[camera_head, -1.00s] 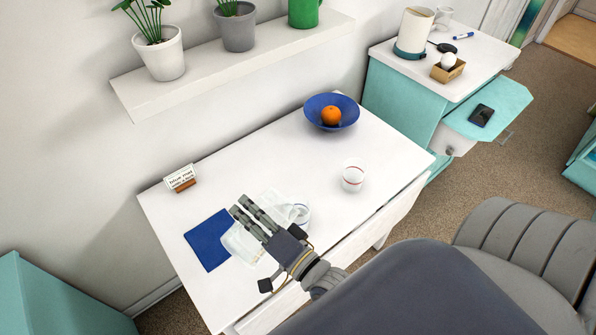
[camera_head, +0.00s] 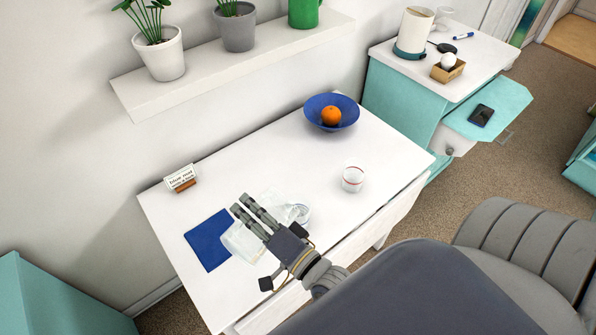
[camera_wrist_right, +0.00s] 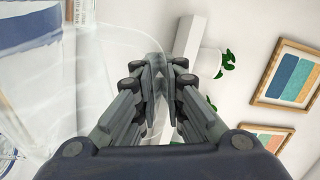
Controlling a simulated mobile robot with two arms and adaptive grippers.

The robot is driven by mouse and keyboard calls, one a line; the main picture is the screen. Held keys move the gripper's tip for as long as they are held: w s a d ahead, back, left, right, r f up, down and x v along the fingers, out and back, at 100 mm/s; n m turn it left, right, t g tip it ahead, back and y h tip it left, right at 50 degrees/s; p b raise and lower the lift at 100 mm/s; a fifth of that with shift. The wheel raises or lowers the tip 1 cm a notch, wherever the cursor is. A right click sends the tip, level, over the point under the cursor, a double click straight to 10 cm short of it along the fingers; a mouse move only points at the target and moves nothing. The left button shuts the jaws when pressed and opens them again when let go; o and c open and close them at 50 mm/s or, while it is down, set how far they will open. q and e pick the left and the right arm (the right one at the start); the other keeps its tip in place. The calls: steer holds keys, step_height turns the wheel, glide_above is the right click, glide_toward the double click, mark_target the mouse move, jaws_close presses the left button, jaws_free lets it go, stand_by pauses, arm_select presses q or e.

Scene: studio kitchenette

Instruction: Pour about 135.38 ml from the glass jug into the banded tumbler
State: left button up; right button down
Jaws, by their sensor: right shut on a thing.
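The glass jug (camera_head: 240,244) is clear and hard to make out over the left part of the white table. In the right wrist view, its clear wall (camera_wrist_right: 100,65) fills the left side. My right gripper (camera_head: 240,203) is shut on the jug, and its fingertips (camera_wrist_right: 156,78) close on the glass there. The gripper partly hides the jug, so its exact tilt and water level cannot be told. The banded tumbler (camera_head: 353,179), clear with a red band, stands upright on the table to the right, apart from the jug. My left gripper is not in view.
A blue mat (camera_head: 208,240) lies left of the jug, with a small sign (camera_head: 180,178) behind it. A blue bowl (camera_head: 345,121) with an orange (camera_head: 331,115) stands at the back. A shelf (camera_head: 240,56) with plants overhangs the wall side. The table between sign and bowl is clear.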

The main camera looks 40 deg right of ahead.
mark_target(238, 246)
steer(key=shift+r, duration=0.2)
steer(key=a+f+n, duration=0.1)
steer(key=f, duration=0.1)
steer(key=a+f+n+b, duration=0.1)
steer(key=f+n, duration=0.1)
steer(key=a+f+n, duration=0.2)
steer(key=shift+s+f+b, duration=0.3)
steer(key=shift+s+b, duration=0.05)
steer(key=shift+a+f+n+p, duration=0.15)
steer(key=shift+a+n+p, duration=0.25)
steer(key=shift+n, duration=0.4)
steer(key=shift+s+a+f+n, duration=0.1)
steer(key=shift+a+f+n, duration=0.05)
steer(key=shift+a+n, duration=0.15)
steer(key=shift+d, duration=0.1)
stand_by(0.5)
